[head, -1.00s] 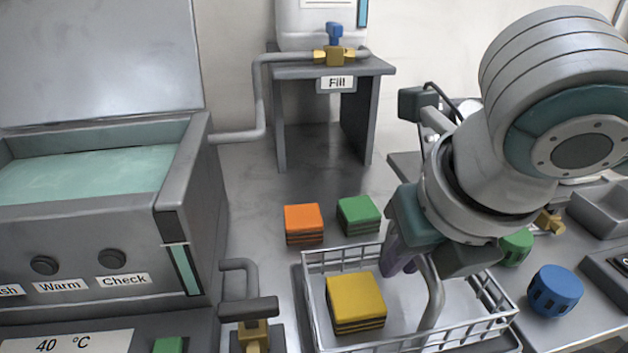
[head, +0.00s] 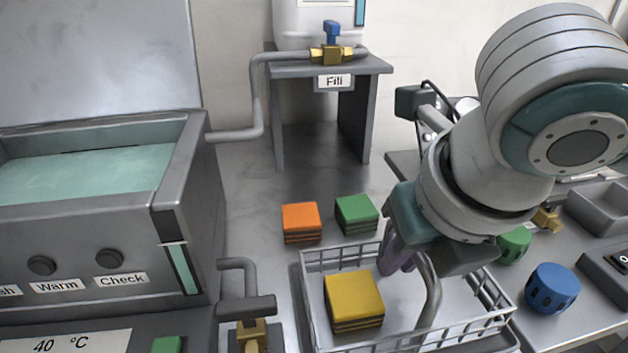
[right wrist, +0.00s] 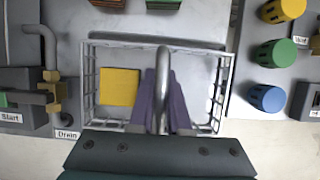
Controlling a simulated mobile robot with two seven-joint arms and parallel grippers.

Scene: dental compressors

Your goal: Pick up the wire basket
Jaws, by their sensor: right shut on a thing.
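The wire basket (head: 340,259) is a light grey wire-walled tray with a thick arched handle (head: 432,290), in the lower middle of the head view. A yellow block stack (head: 354,299) sits inside it on the left. My right gripper (right wrist: 161,100) is over the basket, its purple fingers on either side of the handle and shut on it. In the right wrist view the basket's rim (right wrist: 90,85) shows around the fingers. In the head view my right gripper hides part of the basket's back right. My left gripper is in neither view.
An orange block stack (head: 301,222) and a green one (head: 356,214) stand behind the basket. A blue knob (head: 553,289) and a green knob (head: 514,245) are to its right. A drain valve lever (head: 247,308) stands close at its left. The tank (head: 185,210) is further left.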

